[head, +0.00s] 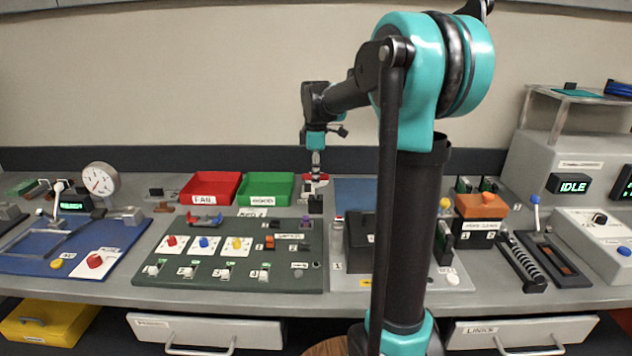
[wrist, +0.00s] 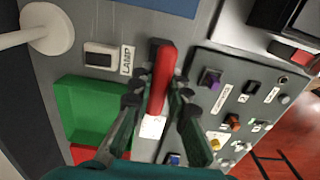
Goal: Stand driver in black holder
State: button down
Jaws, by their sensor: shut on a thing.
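My gripper (head: 316,168) is above the back edge of the dark green panel and also shows in the wrist view (wrist: 160,100). It is shut on the driver, whose red handle (wrist: 165,75) lies between the fingers in the wrist view. In the head view the driver is small and largely hidden by the fingers. A small black block (head: 315,205), which looks like the black holder, stands just below my gripper. In the wrist view a dark block (wrist: 154,46) shows partly behind the red handle. I cannot tell whether the driver's tip is inside it.
A red bin (head: 209,201) and a green bin (head: 251,204) stand left of my gripper. The dark green panel (head: 165,281) with switches and buttons lies in front. A black box (head: 358,240) stands to the right, partly behind my arm.

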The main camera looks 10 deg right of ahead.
jog(key=shift+f, duration=0.8)
jog(key=c, duration=1.5)
grip_release()
jog(key=shift+f, duration=0.1)
jog(key=shift+o, duration=0.2)
notch_tip(320, 180, up, 12)
jog(key=shift+r, duration=0.15)
